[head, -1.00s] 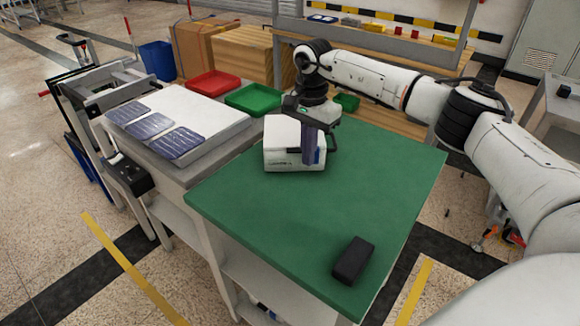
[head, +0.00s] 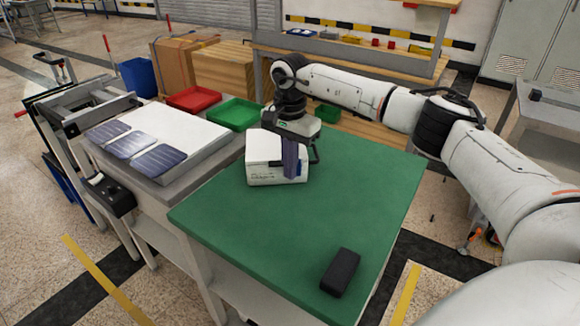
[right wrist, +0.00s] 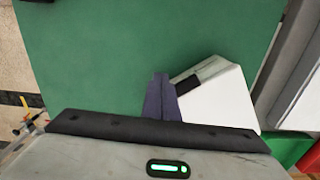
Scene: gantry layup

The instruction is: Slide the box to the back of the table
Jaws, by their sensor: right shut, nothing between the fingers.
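The box (head: 262,173) is white with small dark print on its near face. It sits upright on the green table (head: 300,230), near the table's back left part. My right gripper (head: 291,176) points down at the box's near right side, its fingers covering part of that face. In the right wrist view, the shut fingers (right wrist: 162,98) are beside the white box (right wrist: 222,100), right up against it or nearly so; I cannot tell if they touch. Nothing is between the fingers. My left gripper is not in view.
A dark block (head: 340,272) lies near the table's front right corner. Red (head: 193,99) and green (head: 233,113) trays stand beyond the table's back left edge. A side bench (head: 185,160) with solar panels adjoins on the left. The table's middle is clear.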

